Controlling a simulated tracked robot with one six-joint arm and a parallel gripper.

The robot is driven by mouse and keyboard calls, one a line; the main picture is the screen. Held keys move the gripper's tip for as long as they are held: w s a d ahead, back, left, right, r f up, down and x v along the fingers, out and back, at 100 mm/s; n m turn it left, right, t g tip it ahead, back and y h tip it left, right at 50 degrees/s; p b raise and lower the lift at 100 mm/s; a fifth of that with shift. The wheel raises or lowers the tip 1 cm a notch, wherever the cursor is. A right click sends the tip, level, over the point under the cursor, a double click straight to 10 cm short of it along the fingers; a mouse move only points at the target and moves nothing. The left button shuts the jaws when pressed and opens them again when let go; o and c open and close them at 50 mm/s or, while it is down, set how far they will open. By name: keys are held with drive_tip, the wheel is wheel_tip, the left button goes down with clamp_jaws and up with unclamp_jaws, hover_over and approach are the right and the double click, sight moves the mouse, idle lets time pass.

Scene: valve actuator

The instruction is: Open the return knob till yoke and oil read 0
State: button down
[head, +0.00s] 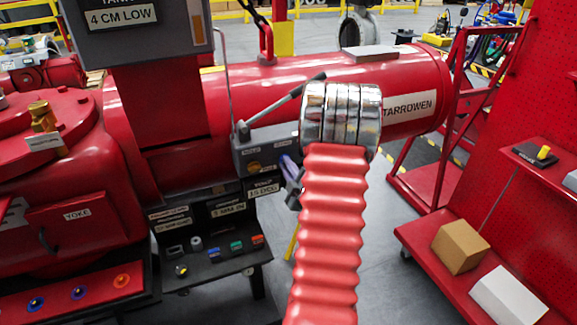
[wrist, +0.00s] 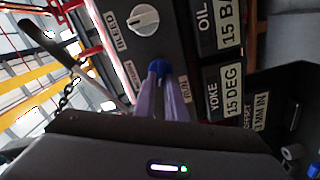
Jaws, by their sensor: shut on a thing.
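In the wrist view a small blue knob (wrist: 157,66) sits on the dark control box (wrist: 178,45), between a partly hidden label that seems to read RETURN and another beside it. My gripper (wrist: 161,76) has its pale purple fingers shut on this knob. In the head view my gripper (head: 289,168) is at the right end of the grey control box (head: 262,148), and the knob is hidden. The yoke readout (wrist: 232,90) shows 15 DEG.
A white BLEED knob (wrist: 144,19) is close to the gripped knob. A lever (head: 285,101) slants above the control box. A tray (head: 213,263) with several coloured pieces stands below. A red shelf (head: 425,235) with two boxes is at the right.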

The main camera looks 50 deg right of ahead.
drive_tip(key=n, duration=0.4)
drive_tip(key=shift+a+f+n, duration=0.1)
drive_tip(key=shift+f+n, duration=0.2)
drive_tip(key=shift+f, duration=0.15)
drive_tip(key=c, duration=1.8)
unclamp_jaws()
